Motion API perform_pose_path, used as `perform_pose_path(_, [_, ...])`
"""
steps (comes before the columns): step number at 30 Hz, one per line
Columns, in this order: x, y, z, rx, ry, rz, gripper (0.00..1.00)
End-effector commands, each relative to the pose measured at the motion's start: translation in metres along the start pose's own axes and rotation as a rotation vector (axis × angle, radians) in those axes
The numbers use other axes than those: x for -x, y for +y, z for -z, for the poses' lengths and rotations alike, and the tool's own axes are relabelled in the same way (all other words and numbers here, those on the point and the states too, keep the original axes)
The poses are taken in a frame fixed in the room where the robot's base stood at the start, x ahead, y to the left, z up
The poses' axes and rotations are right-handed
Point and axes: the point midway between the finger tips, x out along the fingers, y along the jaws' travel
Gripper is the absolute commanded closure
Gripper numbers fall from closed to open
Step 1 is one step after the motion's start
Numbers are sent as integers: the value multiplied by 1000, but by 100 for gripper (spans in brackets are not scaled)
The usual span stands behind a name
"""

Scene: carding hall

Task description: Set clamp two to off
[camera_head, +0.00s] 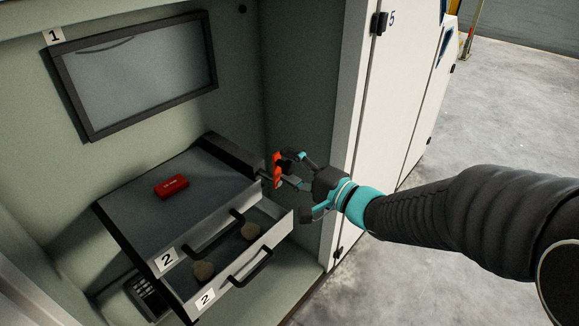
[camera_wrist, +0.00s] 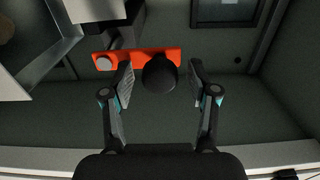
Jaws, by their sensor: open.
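An orange-red plate (camera_head: 277,170), which seems to be the clamp, is mounted at the right end of a dark bar beside the drawer unit. In the wrist view the orange plate (camera_wrist: 142,54) carries a round black knob (camera_wrist: 159,74) and a small grey disc (camera_wrist: 103,63). My gripper (camera_head: 298,183) is open close to the plate. In the wrist view my gripper (camera_wrist: 161,82) has one finger on each side of the black knob; I cannot tell whether they touch it. No on or off marking is readable on the plate.
A drawer unit (camera_head: 140,205) bears a red block (camera_head: 171,186). Its lower drawer (camera_head: 255,258) is pulled out with two brown lumps inside; both fronts are labelled 2. A framed panel (camera_head: 140,75) labelled 1 hangs behind. A white cabinet side (camera_head: 385,120) stands right, with open floor beyond.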

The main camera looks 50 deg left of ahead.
Motion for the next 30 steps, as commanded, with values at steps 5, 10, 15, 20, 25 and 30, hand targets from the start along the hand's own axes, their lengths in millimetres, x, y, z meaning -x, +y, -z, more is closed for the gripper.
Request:
perform_pose_path(5, [20,-1,0,1,2,1,41])
perform_pose_path(10, [54,0,0,0,2,0,41])
perform_pose_path(15, [86,0,0,0,0,0,41])
perform_pose_path(20, [106,0,0,0,-1,0,41])
perform_pose_path(25, [116,0,-1,-1,-3,-1,41])
perform_pose_path(30, [117,0,-2,-1,-4,-1,41])
